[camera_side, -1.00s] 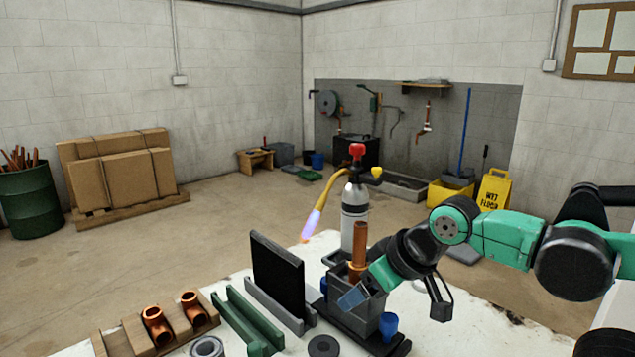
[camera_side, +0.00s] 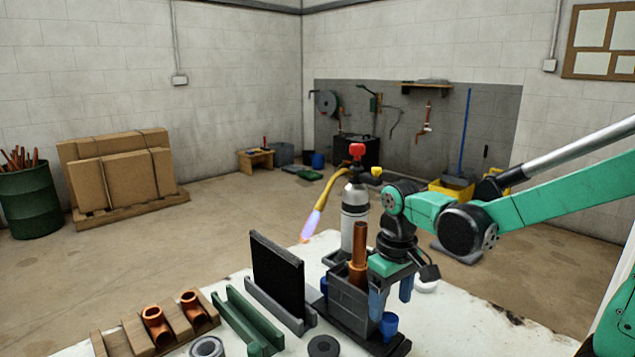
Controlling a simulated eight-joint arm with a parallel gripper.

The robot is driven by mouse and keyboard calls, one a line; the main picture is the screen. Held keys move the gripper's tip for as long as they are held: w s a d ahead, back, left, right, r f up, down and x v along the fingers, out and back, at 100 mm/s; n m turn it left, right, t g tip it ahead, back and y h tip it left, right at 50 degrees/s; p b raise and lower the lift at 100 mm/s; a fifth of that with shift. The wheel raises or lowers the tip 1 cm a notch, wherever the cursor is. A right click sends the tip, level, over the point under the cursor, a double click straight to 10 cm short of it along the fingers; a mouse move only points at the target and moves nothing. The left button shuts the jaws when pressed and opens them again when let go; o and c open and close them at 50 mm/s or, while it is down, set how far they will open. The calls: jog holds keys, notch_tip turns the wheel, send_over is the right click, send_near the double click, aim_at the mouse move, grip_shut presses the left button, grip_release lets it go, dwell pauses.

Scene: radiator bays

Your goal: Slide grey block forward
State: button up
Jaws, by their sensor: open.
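The grey block (camera_side: 345,302) sits on a dark base (camera_side: 395,344) at the right part of the white table. A copper tube (camera_side: 359,250) stands upright in it. My gripper (camera_side: 391,296) points down just right of the block. Its blue fingers are apart with nothing seen between them. The nearer finger overlaps the block's right edge in the picture, and I cannot tell whether it touches. The block's far right side is partly hidden by my gripper.
A torch with a lit flame (camera_side: 313,222) and its grey bottle (camera_side: 354,215) stand behind the block. A black upright panel (camera_side: 277,272) and a green channel (camera_side: 248,318) are to the left. A blue cup (camera_side: 389,324) is at the front right of the block.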

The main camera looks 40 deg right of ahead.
aim_at(389, 318)
jog(key=shift+f, duration=1.95)
grip_shut()
